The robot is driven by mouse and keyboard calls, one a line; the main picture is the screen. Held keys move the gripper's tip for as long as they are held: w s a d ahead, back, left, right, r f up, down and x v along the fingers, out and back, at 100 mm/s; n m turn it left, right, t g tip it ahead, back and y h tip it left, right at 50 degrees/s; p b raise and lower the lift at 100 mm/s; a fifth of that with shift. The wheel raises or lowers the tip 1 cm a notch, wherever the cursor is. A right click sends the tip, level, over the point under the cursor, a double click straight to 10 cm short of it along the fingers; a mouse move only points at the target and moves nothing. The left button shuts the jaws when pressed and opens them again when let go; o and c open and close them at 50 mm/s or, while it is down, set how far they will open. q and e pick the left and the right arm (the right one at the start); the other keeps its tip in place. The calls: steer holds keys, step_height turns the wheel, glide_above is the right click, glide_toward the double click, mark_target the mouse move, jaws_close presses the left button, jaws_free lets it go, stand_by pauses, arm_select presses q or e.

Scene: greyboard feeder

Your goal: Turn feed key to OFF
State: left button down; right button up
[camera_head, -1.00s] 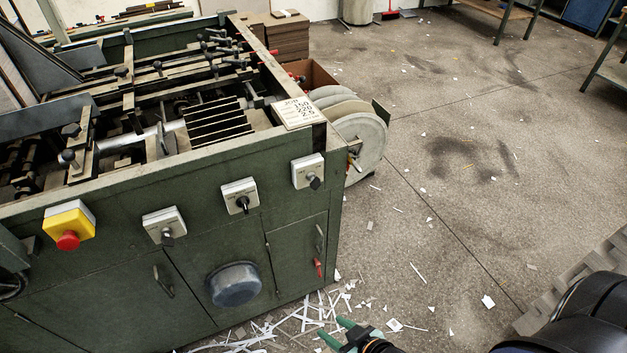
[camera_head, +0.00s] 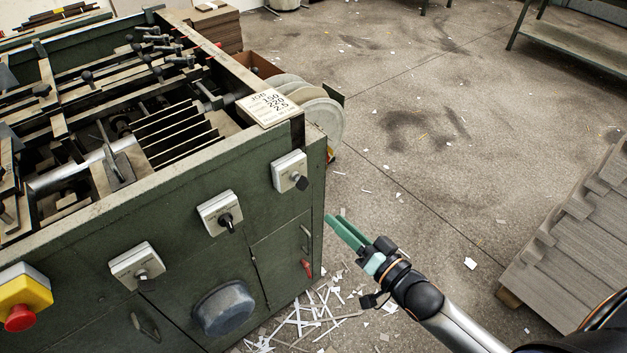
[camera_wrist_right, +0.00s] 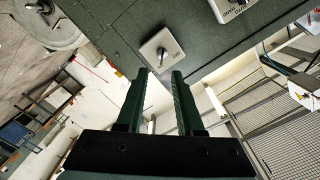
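A green machine front (camera_head: 190,300) carries three grey switch boxes with dark knobs: a right one (camera_head: 287,168), a middle one (camera_head: 218,212) and a left one (camera_head: 135,262). My left gripper is out of view.
A yellow box with a red stop button (camera_head: 20,318) is at the lower left. A round grey cover (camera_head: 225,308) and a red-handled door (camera_head: 285,255) are below the boxes. White reels (camera_head: 322,122) stand beyond the corner. Stacked grey board (camera_head: 580,245) lies at right.

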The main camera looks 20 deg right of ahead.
mark_target(304, 183)
steer(key=x, duration=0.8)
steer(key=r+x, duration=0.1)
steer(key=x, duration=0.3)
steer(key=shift+w+d+r, duration=0.1)
steer(key=shift+w+d, duration=0.05)
steer(key=shift+w, duration=0.3)
jaws_close()
